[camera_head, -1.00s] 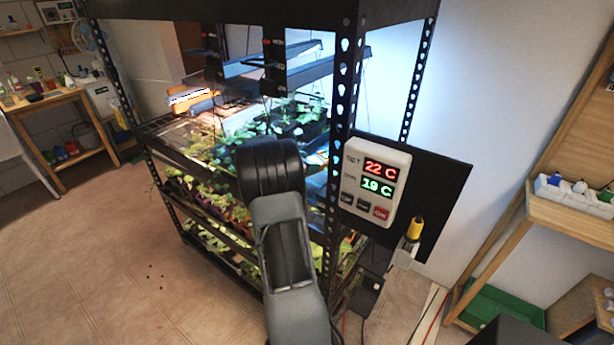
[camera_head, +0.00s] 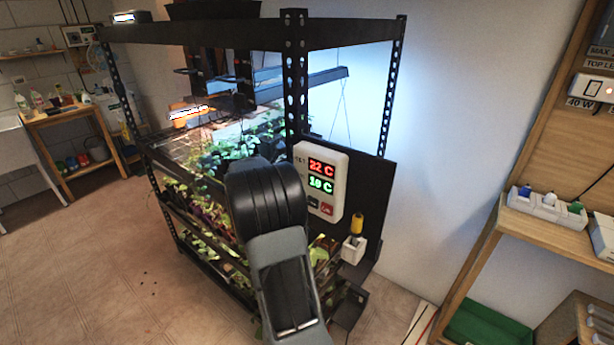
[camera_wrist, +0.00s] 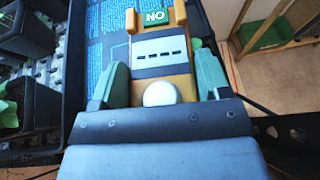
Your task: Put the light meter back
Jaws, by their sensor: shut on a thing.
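The light meter (camera_wrist: 164,52) shows in the wrist view as an orange body with a pale display of dashes, a green button and a white dome (camera_wrist: 160,93). My gripper (camera_wrist: 160,82) has a green finger on each side of the meter and is shut on it. The meter is over or beside a dark tray (camera_wrist: 203,22) with a blue patterned bottom; I cannot tell whether it touches it. In the head view my arm hides the gripper and the meter.
A black plant rack (camera_head: 345,32) fills the middle. On its end panel (camera_head: 381,190) are a white controller (camera_head: 321,183) and a white holder (camera_head: 354,250) with a yellow-handled tool (camera_head: 357,223). A wooden shelf (camera_head: 555,229) stands right. Dark pots (camera_wrist: 28,95) lie left of the meter.

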